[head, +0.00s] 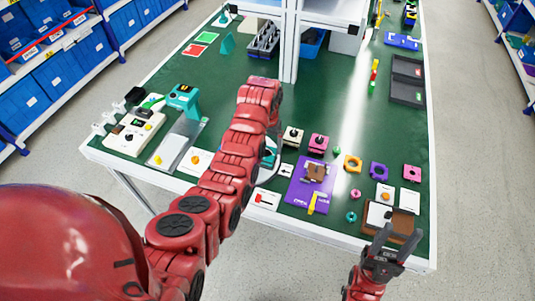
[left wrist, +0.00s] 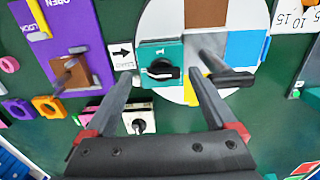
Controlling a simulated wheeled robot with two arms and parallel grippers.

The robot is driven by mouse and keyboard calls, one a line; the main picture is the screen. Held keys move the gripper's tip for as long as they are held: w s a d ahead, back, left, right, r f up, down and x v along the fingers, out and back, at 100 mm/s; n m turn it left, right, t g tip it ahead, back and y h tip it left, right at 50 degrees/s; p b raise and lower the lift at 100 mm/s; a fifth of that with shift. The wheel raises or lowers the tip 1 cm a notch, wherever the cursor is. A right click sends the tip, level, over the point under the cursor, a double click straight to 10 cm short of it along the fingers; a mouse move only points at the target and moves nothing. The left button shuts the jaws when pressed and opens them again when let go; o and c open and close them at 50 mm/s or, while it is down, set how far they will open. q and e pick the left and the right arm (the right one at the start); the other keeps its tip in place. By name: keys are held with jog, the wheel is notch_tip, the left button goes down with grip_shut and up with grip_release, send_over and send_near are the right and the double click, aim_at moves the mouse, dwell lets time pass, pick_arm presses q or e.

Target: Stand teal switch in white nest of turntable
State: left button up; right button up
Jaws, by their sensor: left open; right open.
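In the left wrist view the teal switch (left wrist: 161,54) has a black knob and a "1" mark. It lies over the left edge of the round turntable (left wrist: 160,18), beside an arrow card (left wrist: 121,52). The turntable has a white rim and brown, blue and yellow parts. I cannot tell whether the switch stands in the white nest or only overlaps it. My left gripper (left wrist: 163,84) is open, its fingers apart on either side of the switch, with no clear contact. My right gripper (head: 394,238) is open and empty near the front right edge.
A purple board (head: 297,190) with a brown block, a white switch (head: 292,136) and a pink switch (head: 318,143) stand right of my left arm. Several coloured rings lie further right. A brown tray (head: 403,222) is beside my right gripper. Shelf posts rise at the back.

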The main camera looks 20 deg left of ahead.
pick_arm(q)
notch_tip(320, 180, up, 12)
jog(key=p, duration=0.8)
